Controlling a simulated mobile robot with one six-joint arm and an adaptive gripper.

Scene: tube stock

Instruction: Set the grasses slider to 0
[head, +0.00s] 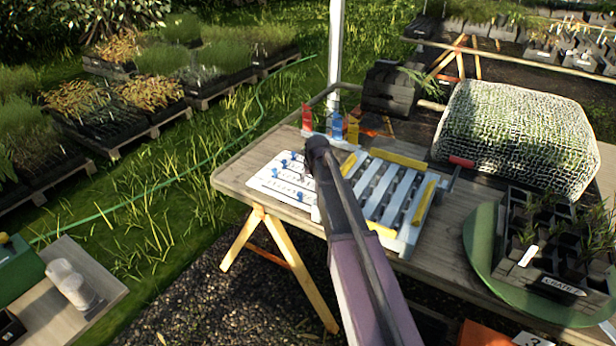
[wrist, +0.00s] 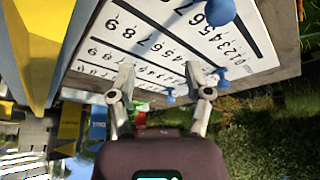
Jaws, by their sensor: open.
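The white slider board (head: 268,183) lies on the wooden table in the head view, with several small blue knobs on it. In the wrist view the board (wrist: 150,15) shows tilted rows of digits beside dark slots. One blue knob (wrist: 220,12) is large at the top, another (wrist: 222,73) is just right of the right finger, and a third (wrist: 170,97) shows between the fingers, farther off. I cannot read which row is grasses. My gripper (wrist: 159,72) is open and empty over the board, its fingers apart. In the head view my wrist hides the fingertips.
A rack of pale slats with yellow bars (head: 385,195) lies right of the board. Red, blue and yellow items (head: 337,125) stand behind it. A mesh-covered mound (head: 515,140) and a black plant crate (head: 540,245) on a green disc (head: 480,245) occupy the table's right.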

